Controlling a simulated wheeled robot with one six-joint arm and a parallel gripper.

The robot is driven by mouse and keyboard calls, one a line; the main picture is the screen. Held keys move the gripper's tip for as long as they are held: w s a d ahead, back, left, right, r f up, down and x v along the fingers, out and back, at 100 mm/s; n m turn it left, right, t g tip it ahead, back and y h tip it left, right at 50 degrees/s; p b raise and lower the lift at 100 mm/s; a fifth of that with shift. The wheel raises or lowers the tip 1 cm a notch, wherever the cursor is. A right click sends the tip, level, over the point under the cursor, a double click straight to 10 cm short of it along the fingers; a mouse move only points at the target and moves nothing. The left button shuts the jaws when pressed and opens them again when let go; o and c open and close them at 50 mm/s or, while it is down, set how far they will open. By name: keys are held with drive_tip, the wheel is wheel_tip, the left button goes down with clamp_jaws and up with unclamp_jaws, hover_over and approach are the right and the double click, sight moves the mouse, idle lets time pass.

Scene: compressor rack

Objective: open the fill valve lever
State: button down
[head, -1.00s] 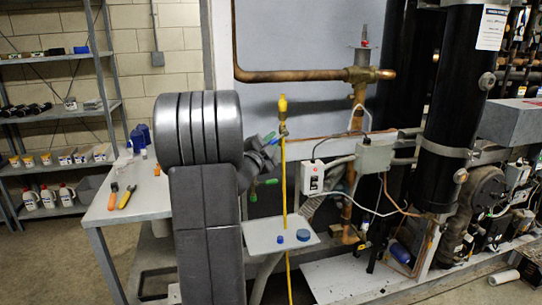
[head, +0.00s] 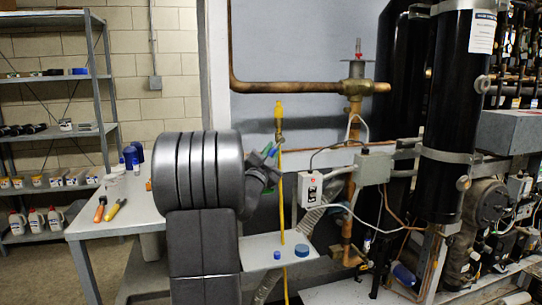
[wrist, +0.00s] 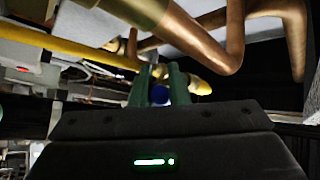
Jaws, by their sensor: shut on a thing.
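My gripper (head: 270,152) is at the yellow hose (head: 281,190), just below the yellow fitting (head: 279,109) at its top. In the wrist view the two green fingers of my gripper (wrist: 159,88) are closed on a small blue piece (wrist: 159,95), which I take to be the fill valve lever. Only its end shows between the fingers. A yellow rounded part (wrist: 196,83) lies just beyond the fingertips. The valve body is not clear in the head view, and my arm covers part of this area.
Copper pipes (wrist: 225,50) pass close to the fingers. A white switch box (head: 309,188) and a grey box (head: 373,168) are right of the hose. A small shelf (head: 262,250) with blue caps is below. A workbench (head: 85,222) with tools stands left.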

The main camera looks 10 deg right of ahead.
drive_tip(key=c, duration=1.4)
unclamp_jaws()
drive_tip(key=b+v, duration=0.1)
drive_tip(key=v, duration=1.3)
